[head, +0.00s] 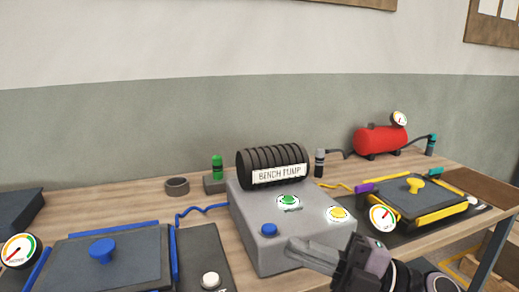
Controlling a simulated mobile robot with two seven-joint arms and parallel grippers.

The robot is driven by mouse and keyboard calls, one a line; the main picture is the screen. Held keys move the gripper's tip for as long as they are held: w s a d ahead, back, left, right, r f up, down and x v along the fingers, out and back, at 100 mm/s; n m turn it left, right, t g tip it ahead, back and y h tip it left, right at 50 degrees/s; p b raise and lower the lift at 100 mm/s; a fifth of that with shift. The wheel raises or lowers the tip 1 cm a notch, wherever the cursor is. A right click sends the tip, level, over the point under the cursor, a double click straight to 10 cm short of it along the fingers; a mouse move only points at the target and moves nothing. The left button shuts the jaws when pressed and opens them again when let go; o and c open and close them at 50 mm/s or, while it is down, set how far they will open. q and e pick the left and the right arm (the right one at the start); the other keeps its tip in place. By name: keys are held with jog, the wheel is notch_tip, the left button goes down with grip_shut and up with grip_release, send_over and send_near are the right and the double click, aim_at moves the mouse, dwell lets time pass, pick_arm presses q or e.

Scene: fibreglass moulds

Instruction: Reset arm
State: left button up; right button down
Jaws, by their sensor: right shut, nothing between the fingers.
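My right gripper (316,256) comes in from the lower right. Its fingers are shut and empty, and in the picture they lie in front of the grey bench pump (270,248). I cannot tell whether they touch it. The pump has a ribbed black motor labelled "BENCH PUMP", a blue button, a green round mark and a yellow round mark on its box. My left gripper is not in view.
A blue-edged mould (135,262) with a blue knob lies at left, a gauge (18,251) beside it. A yellow-edged mould (405,200) with its gauge (382,218) lies at right. A red tank (378,140) stands at the back. Bare wooden bench (120,197) shows behind the blue-edged mould.

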jog(key=d+f+m+t+h+p, duration=0.2)
jog(key=d+f+m+t+h, duration=0.35)
jog(key=f+m, duration=0.35)
jog(key=d+f+m+t+h+p, duration=0.2)
jog(key=d+f+m+t+h, duration=0.35)
jog(key=m, duration=0.65)
jog(key=s+d+f+m+g+h+p, duration=0.1)
jog(key=s+f+m+g+h, duration=0.4)
jog(key=s+f, duration=0.8)
notch_tip(320, 180, down, 4)
jog(key=shift+s+d+f+m+g+h, duration=0.2)
jog(key=shift+s+d+m+g+h, duration=0.1)
jog(key=shift+d+g+h, duration=0.5)
